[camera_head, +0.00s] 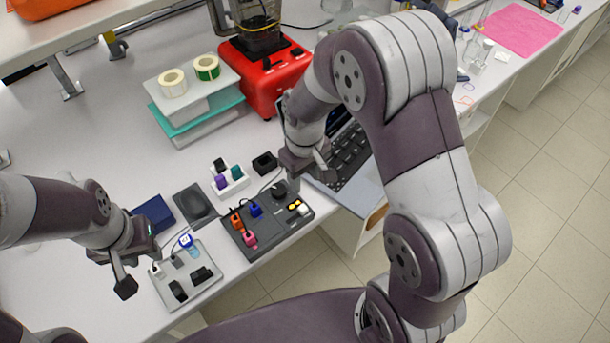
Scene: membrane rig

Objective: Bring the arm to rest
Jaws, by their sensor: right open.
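My right arm reaches in from the lower right and arches over the bench. Its gripper (308,180) is open and empty, over the gap between the black rig board (240,243) and the laptop (356,195). My left gripper (139,273) comes in from the left, fingers apart, with nothing seen between them. It hangs by the left edge of the grey plate (207,287). The black board carries an orange clip (237,222), a pink clip (250,239), a blue piece (255,209) and a dark round knob.
A red device (262,75) and a white-and-teal stand (195,105) with two tape rolls stand at the back. A white block with coloured pieces (229,180) and a small black box (264,163) sit behind the board. The bench's front edge runs close by.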

